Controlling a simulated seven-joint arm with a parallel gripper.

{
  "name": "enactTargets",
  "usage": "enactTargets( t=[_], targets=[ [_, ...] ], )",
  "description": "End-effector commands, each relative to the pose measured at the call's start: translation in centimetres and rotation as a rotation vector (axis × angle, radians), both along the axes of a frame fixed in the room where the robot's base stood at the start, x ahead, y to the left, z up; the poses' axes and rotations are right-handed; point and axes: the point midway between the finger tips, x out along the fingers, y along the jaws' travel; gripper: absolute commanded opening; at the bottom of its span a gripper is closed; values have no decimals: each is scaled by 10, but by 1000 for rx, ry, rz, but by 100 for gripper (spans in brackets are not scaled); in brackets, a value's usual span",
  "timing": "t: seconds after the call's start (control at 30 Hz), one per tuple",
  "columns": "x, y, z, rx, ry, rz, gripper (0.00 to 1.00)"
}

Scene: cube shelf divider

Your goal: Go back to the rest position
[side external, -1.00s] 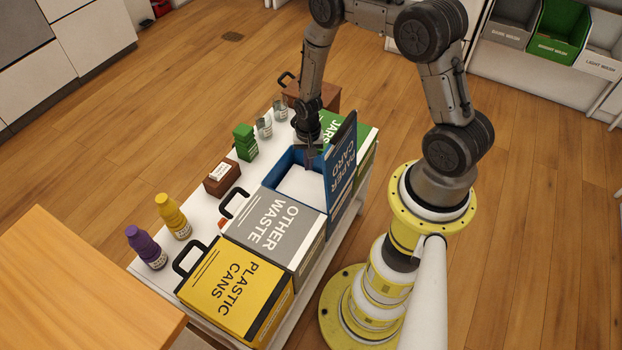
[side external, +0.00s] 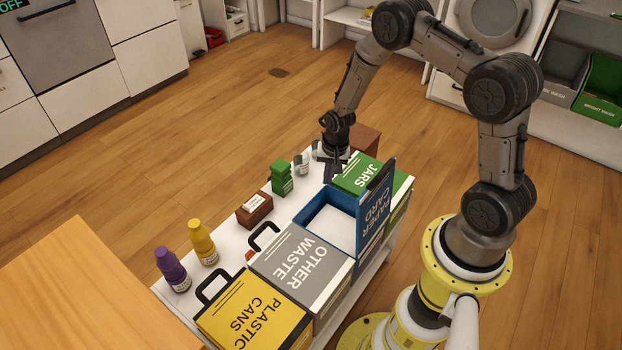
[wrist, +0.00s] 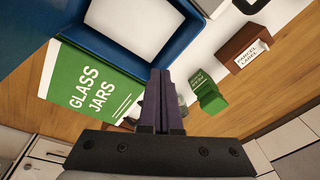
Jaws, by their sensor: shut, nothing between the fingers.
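My gripper (side external: 330,170) is at the far end of the white bench, over the spot between the glass jars and the blue bin. In the wrist view my gripper (wrist: 160,90) is shut and empty, its two dark fingers together. The blue paper and card bin (side external: 315,208) stands open with its lid raised upright; its opening also shows at the top of the wrist view (wrist: 165,62). The green glass jars bin (side external: 357,176) is closed beside it. The gripper hides part of the glass jars on the bench.
A grey other waste bin (side external: 300,262) and a yellow plastic cans bin (side external: 250,312) are closed. The raised blue lid (side external: 376,210) stands near my arm.

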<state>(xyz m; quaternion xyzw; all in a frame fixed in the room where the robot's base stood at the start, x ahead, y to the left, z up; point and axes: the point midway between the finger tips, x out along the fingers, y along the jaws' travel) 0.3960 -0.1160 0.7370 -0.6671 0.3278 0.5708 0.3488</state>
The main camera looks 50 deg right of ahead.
Motion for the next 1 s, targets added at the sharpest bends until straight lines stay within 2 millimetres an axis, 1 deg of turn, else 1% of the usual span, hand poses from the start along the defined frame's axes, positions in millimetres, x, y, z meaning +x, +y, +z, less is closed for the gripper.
enactTargets(
  t=[0.03,0.07,0.1,0.17,0.2,0.27,0.3,0.37,0.4,0.47,0.5,0.57,0.6,0.67,0.7,0.77,0.8,0.87,0.9,0.97,1.0],
  targets=[
    [20,2,33,-18,-65,18,0],
    [29,5,52,-27,-98,29,0],
    [38,8,79,-38,-139,44,0],
    [48,16,120,-53,-196,73,0],
    [51,22,147,-63,-229,97,0],
    [51,32,187,-79,-280,137,0],
    [47,39,214,-90,-309,166,0],
    [38,50,253,-107,-352,215,0],
    [29,58,276,-118,-377,249,0],
    [11,68,309,-136,-412,302,0],
    [-3,76,328,-148,-434,340,0],
    [-27,85,354,-168,-463,396,0],
    [-45,92,369,-181,-479,437,0],
    [-73,99,385,-202,-499,497,0],
    [-92,104,393,-216,-509,538,0],
    [-120,109,400,-236,-514,599,0],
    [-138,112,401,-248,-515,640,0],
    [-164,115,399,-265,-505,701,0],
    [-180,116,395,-275,-491,742,0],
    [-201,117,385,-283,-458,799,0],
    [-211,117,377,-283,-426,832,0]
  ],
)
